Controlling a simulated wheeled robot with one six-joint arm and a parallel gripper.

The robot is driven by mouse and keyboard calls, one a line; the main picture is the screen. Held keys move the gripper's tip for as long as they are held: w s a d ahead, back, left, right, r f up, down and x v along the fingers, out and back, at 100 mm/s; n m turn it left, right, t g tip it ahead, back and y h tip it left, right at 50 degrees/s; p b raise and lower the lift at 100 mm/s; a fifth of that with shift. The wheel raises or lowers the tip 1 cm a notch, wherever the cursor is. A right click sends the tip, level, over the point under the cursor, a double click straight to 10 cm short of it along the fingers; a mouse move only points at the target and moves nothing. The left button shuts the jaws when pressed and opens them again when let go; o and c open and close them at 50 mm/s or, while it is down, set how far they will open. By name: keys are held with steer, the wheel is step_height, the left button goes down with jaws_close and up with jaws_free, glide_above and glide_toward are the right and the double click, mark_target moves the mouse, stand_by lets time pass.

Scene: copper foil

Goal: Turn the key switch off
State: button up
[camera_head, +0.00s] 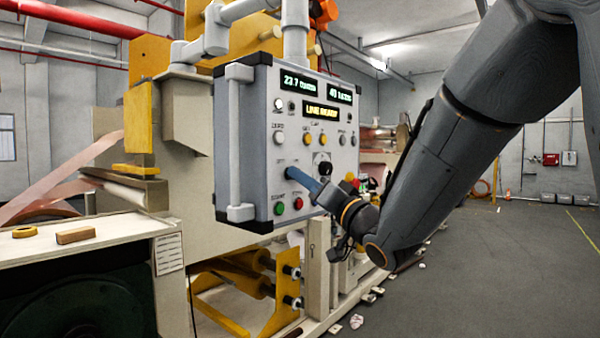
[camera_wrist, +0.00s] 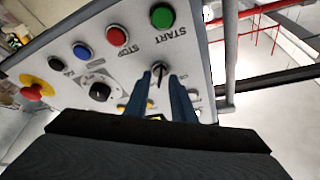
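The key switch (camera_wrist: 159,67) is a round metal switch with a thin dark key standing out of it, below the green START button in the wrist view. My gripper (camera_wrist: 161,82) has its two blue fingers apart, one on each side of the key. A gap shows between the fingers, and I see no clear contact with the key. In the head view my gripper (camera_head: 289,173) reaches the lower left part of the grey control panel (camera_head: 262,160) from the right. There the fingers hide the key switch.
Close to the fingers are the green START button (camera_head: 279,208) and red STOP button (camera_head: 298,203). A black knob (camera_head: 325,168) and a red and yellow emergency stop (camera_wrist: 36,88) are farther along the panel. A grey handle (camera_head: 236,140) runs down its left side.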

steer(key=shift+w+a+r, duration=0.15)
steer(key=shift+w+a, duration=0.15)
steer(key=shift+w, duration=0.2)
jaws_close()
